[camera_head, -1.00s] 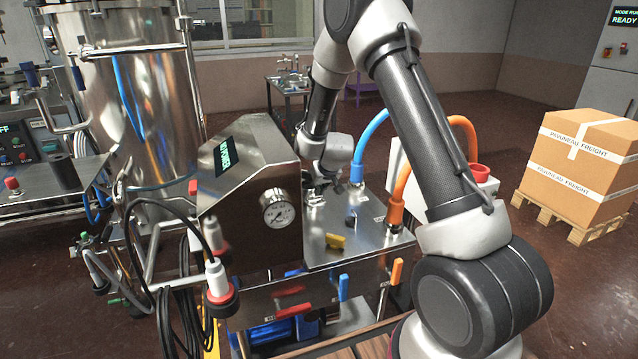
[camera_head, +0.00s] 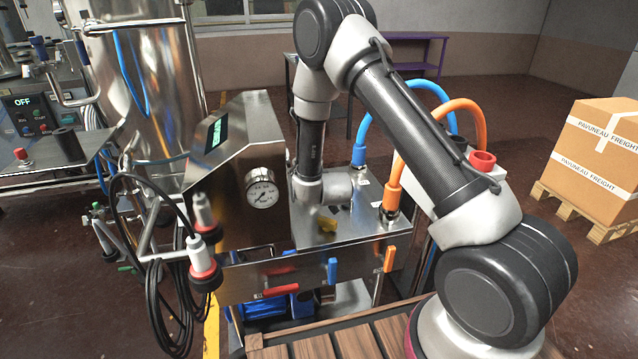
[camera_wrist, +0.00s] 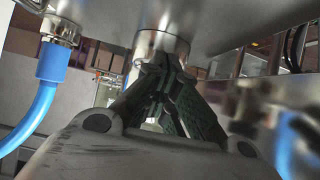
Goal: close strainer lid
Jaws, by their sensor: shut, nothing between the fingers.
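A short round steel fitting (camera_wrist: 163,43), which may be the strainer or its lid, stands out from the steel top (camera_wrist: 240,15) in the wrist view. That view is inverted, with the steel top above. My gripper (camera_wrist: 163,72) is shut and empty, its dark fingertips right at the fitting's end. I cannot tell whether they touch. Whether a lid is open or closed is not clear. In the head view my wrist covers this part of the steel top (camera_head: 350,232), hiding the fitting and my fingers.
A blue hose (camera_head: 368,128) and an orange hose (camera_head: 412,150) rise from the top at the right. A pressure gauge (camera_head: 262,188) is on the sloped housing (camera_head: 228,170) at left. A carton (camera_head: 598,140) stands far right.

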